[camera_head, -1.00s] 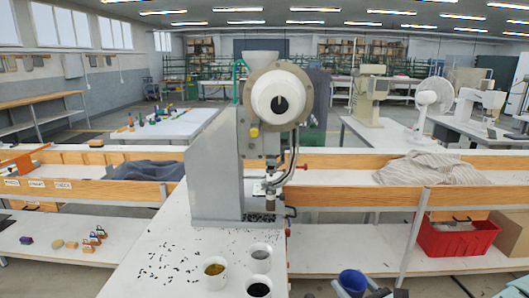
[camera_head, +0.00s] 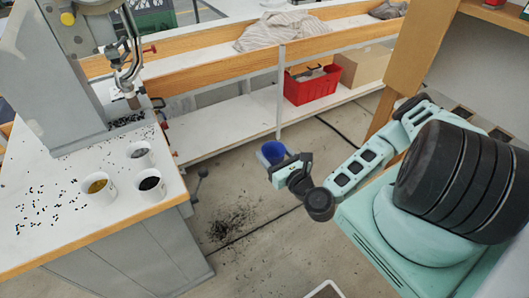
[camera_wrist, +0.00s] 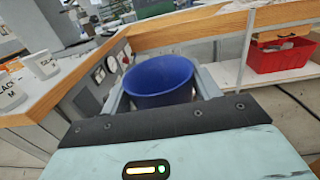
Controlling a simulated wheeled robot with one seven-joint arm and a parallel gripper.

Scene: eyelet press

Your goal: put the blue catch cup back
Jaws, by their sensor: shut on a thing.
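The blue catch cup (camera_head: 270,152) is upright and held out over the open floor, to the right of the press bench. My gripper (camera_head: 277,163) is shut on it. In the wrist view the blue cup (camera_wrist: 160,82) sits between the two fingers of my gripper (camera_wrist: 163,92), its open rim facing up. The inside that shows looks plain blue; its bottom is hidden. The eyelet press (camera_head: 100,45) stands on the white-topped bench (camera_head: 50,235), clear of the cup.
Three white cups, one with yellowish contents (camera_head: 97,188), one grey (camera_head: 140,154) and one black (camera_head: 150,184), stand near the bench edge. Small dark bits litter the bench and the floor (camera_head: 232,222). A red crate (camera_head: 312,86) and cardboard box (camera_head: 362,67) sit on the shelf behind.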

